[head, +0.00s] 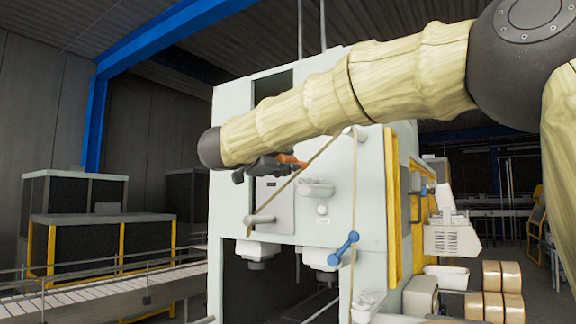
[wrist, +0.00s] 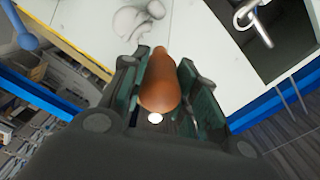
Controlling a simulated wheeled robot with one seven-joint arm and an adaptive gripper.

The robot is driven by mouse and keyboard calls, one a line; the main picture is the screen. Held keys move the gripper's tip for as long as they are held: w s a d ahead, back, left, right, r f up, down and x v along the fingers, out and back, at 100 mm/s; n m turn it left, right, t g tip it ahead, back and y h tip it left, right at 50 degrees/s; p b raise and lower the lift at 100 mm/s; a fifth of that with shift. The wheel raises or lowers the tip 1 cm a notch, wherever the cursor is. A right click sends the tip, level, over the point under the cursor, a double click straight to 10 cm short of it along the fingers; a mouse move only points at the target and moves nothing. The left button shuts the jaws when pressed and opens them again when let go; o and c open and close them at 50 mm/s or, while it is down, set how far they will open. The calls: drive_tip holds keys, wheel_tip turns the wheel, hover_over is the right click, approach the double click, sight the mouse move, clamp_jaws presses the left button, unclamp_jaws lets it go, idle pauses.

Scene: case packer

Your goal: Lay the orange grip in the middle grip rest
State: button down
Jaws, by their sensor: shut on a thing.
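The orange grip (wrist: 159,85) is between the two fingers of my gripper (wrist: 164,62) in the wrist view, its narrow end pointing away from the palm. In the head view my gripper (head: 268,167) is in front of the pale machine's face, and a bit of the orange grip (head: 291,160) shows past its fingers. A white cradle-like rest (head: 316,188) sits on the machine face, below and right of the grip and apart from it. It looks empty. I cannot tell for sure that it is the middle one.
A blue grip (head: 343,248) hangs low on the machine (head: 375,200). Another white fitting (head: 354,133) is higher up. Thin tan cords cross the face. A metal handle (head: 260,220) juts out at lower left. A conveyor (head: 110,292) runs at left.

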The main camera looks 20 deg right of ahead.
drive_tip(key=shift+b+v, duration=0.35)
drive_tip(key=shift+v, duration=1.8)
drive_tip(key=shift+d, duration=0.1)
